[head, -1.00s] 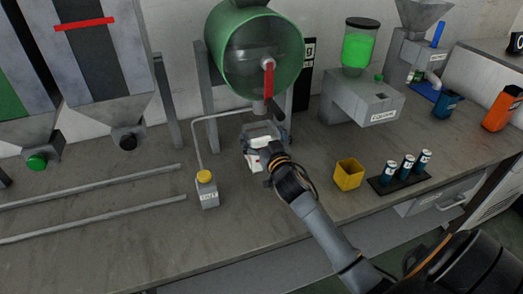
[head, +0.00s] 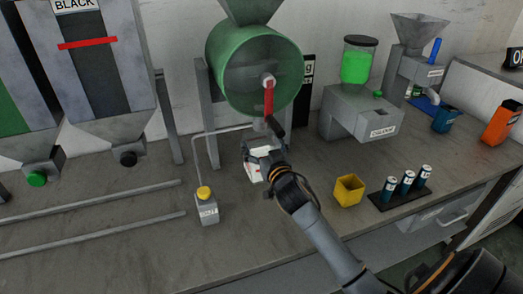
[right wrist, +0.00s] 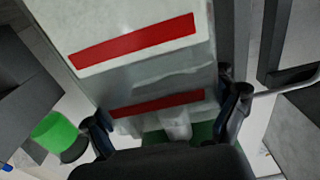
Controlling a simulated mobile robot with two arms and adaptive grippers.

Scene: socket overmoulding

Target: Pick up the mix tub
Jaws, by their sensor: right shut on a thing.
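The mix tub (head: 253,172) is a pale tub with a red stripe. It is below the green mixing drum (head: 240,75) in the head view, partly covered by my right gripper. My right gripper (head: 265,149) is shut on it from the front right. In the right wrist view the tub (right wrist: 140,62) shows pale walls and two red stripes between the fingers (right wrist: 170,110). I cannot tell whether its base touches the bench. My left gripper is not in view.
A small yellow-capped box (head: 206,209) stands left of the tub on the bench (head: 130,225). A yellow cup (head: 348,190) and a dark rack (head: 402,199) with blue vials are to the right. The colour dispenser (head: 360,112) stands behind. The drum and its red handle (head: 268,98) are close above.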

